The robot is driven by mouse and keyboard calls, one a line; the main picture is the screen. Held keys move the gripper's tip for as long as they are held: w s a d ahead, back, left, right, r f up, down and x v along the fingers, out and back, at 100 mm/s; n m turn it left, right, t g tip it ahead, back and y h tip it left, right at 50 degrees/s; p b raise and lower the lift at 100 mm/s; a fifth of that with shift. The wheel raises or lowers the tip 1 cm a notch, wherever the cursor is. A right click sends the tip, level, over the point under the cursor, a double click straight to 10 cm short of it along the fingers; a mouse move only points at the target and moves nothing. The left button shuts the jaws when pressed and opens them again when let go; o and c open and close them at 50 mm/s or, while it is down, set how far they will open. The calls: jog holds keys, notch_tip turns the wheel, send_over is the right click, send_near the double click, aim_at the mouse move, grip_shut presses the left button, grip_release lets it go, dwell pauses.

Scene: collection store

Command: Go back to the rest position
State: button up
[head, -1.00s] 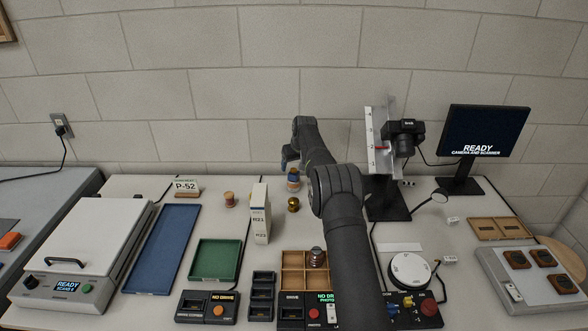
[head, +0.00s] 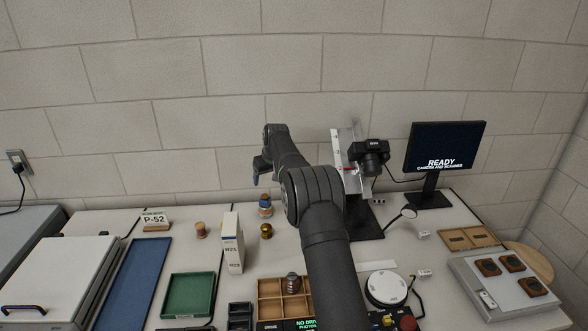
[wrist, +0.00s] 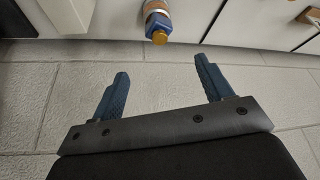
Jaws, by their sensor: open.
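My gripper (head: 259,173) is raised at the back of the table near the block wall, at the end of my bent dark arm. In the wrist view its two blue fingers (wrist: 161,70) are apart, with nothing between them. A small blue-and-tan jar (head: 265,206) stands on the table below the gripper; it also shows in the wrist view (wrist: 157,22), beyond the fingertips and apart from them.
Near the jar are a brass-coloured piece (head: 266,230), a white box (head: 232,243) and a wooden spool (head: 201,230). A camera stand (head: 364,218) and monitor (head: 445,147) are at the right. A wooden compartment tray (head: 272,311) lies in front. Space above the table's left side is clear.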

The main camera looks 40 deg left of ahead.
aim_at(265, 195)
jog(key=x, duration=1.2)
jog(key=shift+f, duration=0.1)
